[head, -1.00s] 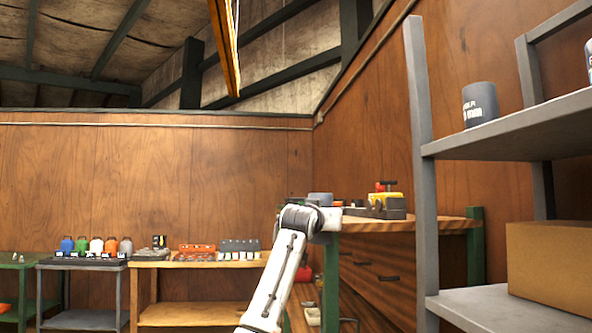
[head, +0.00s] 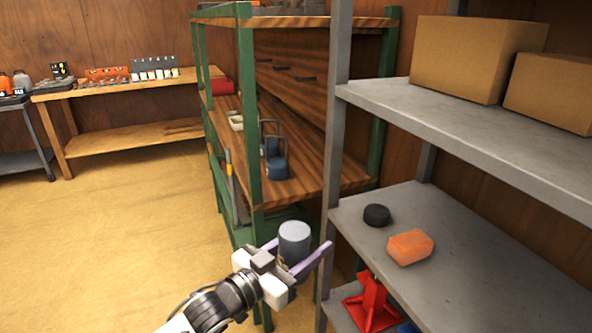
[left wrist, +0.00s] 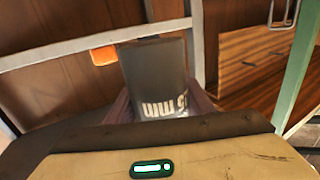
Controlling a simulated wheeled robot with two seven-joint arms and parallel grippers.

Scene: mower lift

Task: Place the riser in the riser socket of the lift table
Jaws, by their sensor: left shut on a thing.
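The riser is a grey cylinder (head: 294,238) with a lighter top, held upright in the head view. My left gripper (head: 298,260) is shut on it, with one purple finger on either side. In the left wrist view the riser (left wrist: 156,75) stands between the fingers, and white lettering ending in "mm" shows upside down on its side. I cannot make out the lift table or its riser socket in these frames. My right gripper is not in view.
A grey shelf rack (head: 345,130) stands close on the right, with cardboard boxes (head: 478,58), a black puck (head: 376,215) and an orange block (head: 409,247). A red jack stand (head: 371,303) is lower. A green-framed workbench (head: 250,150) stands behind. The floor (head: 120,230) at left is open.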

